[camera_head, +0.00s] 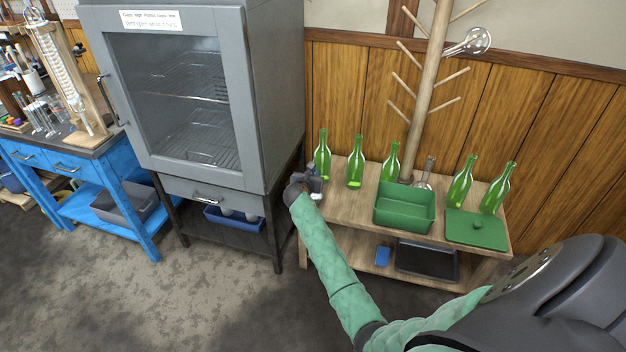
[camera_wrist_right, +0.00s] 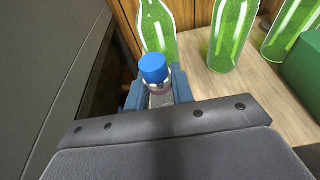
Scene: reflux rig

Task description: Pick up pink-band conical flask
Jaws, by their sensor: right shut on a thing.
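My right gripper (camera_head: 312,183) is at the left end of the wooden bench, beside the leftmost green bottle. In the right wrist view, my right gripper (camera_wrist_right: 158,96) is shut on a clear glass vessel with a blue cap (camera_wrist_right: 153,68). The fingers hide most of its body, so I cannot tell its shape or see a pink band. A small clear flask (camera_head: 425,174) stands on the bench near the wooden post; its band colour is too small to tell. My left gripper is not in view.
Several green bottles (camera_head: 355,170) stand along the back of the wooden bench (camera_head: 350,215). A green bin (camera_head: 404,212) and a green lid (camera_head: 476,232) are at the front. A grey oven cabinet (camera_head: 270,90) stands close on the left. A pegged post (camera_head: 430,80) rises behind.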

